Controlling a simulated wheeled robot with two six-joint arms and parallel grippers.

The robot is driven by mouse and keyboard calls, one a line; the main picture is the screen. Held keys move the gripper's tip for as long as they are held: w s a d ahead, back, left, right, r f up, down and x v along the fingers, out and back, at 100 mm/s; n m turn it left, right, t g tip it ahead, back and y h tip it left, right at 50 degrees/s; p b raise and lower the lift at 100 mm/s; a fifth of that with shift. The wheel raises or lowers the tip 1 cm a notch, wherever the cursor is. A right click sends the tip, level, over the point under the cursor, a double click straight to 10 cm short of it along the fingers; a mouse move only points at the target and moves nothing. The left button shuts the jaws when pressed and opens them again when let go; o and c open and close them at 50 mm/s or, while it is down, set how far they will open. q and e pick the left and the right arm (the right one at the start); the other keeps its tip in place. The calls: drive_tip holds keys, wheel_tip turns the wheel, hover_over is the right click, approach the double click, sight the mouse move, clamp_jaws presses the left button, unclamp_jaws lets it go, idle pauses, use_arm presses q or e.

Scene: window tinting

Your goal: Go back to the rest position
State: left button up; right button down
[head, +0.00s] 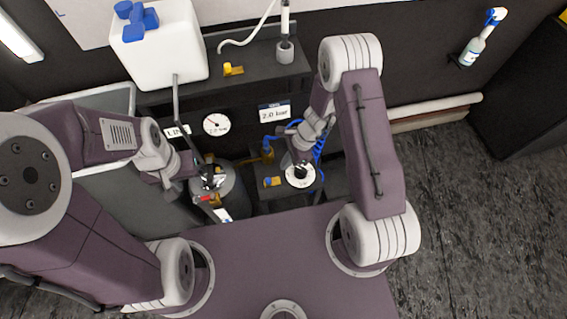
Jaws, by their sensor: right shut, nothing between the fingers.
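My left gripper (212,182) is at the top of a dark grey tank (232,187) with a red part and a white label. It covers part of the tank top, and its fingers are too small to tell open from shut. My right gripper (301,171) is shut and empty, pointing down over a round white disc (299,181) on the low dark shelf. I cannot tell whether it touches the disc. Both arms are bent and reach forward from my body.
A white canister (160,50) with blue caps stands on the dark bench at the back. A round gauge (216,124) and a "2.0 bar" sign (274,112) are behind the arms. A blue coiled hose (320,146) hangs beside my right gripper. The floor at right (480,220) is clear.

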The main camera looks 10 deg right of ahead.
idle(0.5)
wheel_tip(320, 180, up, 16)
drive_tip(key=w+d+n+t+h, duration=0.1)
drive_tip(key=w+n+t, duration=0.15)
drive_tip(key=n, duration=0.35)
drive_tip(key=s+d+r+n+h, duration=0.1)
drive_tip(key=s+d+n, duration=0.2)
drive_tip(key=s+n, duration=0.2)
drive_tip(key=s+d+r+n+g+h, duration=0.1)
drive_tip(key=s+d+n+h, duration=0.1)
drive_tip(key=s+d+n, duration=0.2)
drive_tip(key=s+n, duration=0.2)
drive_tip(key=s, duration=0.1)
drive_tip(key=shift+r, duration=0.15)
